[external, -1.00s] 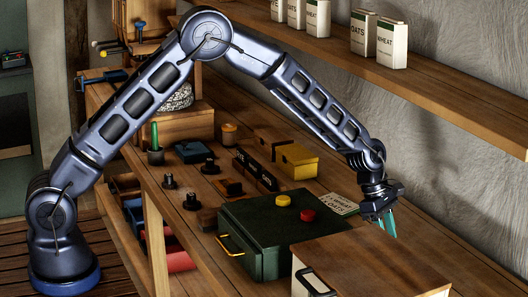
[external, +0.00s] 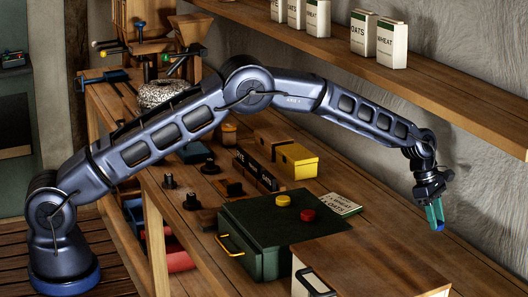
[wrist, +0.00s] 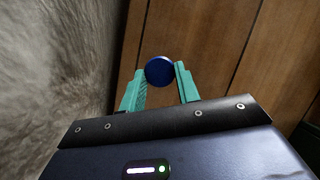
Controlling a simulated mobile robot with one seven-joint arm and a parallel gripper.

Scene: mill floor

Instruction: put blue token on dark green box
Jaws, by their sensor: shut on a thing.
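My gripper (external: 436,215) is raised above the back right of the bench, near the wall. Its teal fingers are shut on the blue token (external: 440,227). In the wrist view the round blue token (wrist: 159,71) sits between the two fingertips. The dark green box (external: 268,222) stands on the bench to the left of and below my gripper. A yellow token (external: 283,200) and a red token (external: 308,215) lie on its lid. The token is held well clear of the box.
A wooden-topped box (external: 372,266) stands to the right of the green box. A yellow box (external: 297,161) and a booklet (external: 341,204) lie behind it. A shelf (external: 400,85) with several cartons runs along the wall above the bench.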

